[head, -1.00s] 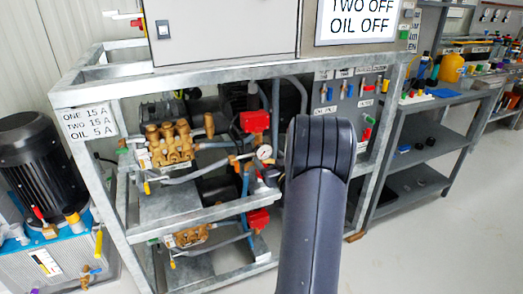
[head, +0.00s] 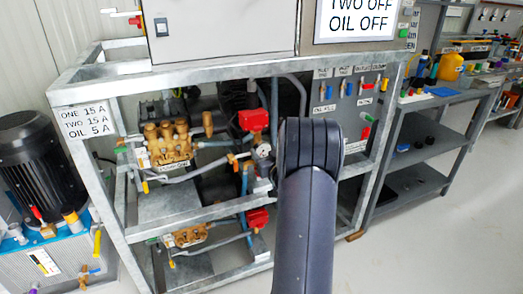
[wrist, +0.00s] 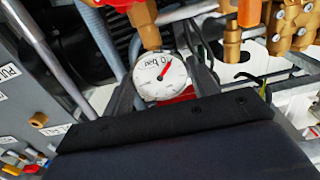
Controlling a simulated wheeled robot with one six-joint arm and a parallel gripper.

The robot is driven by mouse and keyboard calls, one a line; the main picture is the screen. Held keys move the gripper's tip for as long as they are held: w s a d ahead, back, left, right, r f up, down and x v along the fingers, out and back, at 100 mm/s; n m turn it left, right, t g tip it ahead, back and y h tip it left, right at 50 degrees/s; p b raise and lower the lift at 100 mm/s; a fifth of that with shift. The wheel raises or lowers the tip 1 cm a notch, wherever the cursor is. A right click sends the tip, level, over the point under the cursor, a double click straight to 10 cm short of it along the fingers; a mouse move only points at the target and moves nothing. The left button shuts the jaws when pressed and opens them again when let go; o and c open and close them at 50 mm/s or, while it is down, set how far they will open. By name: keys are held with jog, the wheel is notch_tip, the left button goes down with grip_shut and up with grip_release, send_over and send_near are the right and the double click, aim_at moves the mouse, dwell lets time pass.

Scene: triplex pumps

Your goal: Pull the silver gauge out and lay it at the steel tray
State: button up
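The silver gauge (wrist: 160,75) has a round white dial marked "0 bar", a red needle and a thin silver rim. In the wrist view it hangs upside down under a brass fitting (wrist: 144,25) and is still joined to it. My gripper (wrist: 163,88) is open, with one dark finger on each side of the gauge, close to its rim. I cannot make out the steel tray.
Brass pump heads (head: 170,143), hoses and a red box (head: 253,119) crowd the space around the gauge. A galvanised frame (head: 95,170) encloses the pumps. A labelled grey panel (head: 345,100) stands right of my arm. A grey shelf bench (head: 435,105) holds bottles and small parts.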

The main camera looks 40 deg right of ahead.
jog(key=c, duration=0.7)
jog(key=shift+s, duration=0.1)
jog(key=b+v, duration=0.1)
jog(key=v, duration=0.6)
dwell(1.4)
jog(key=shift+s, duration=0.15)
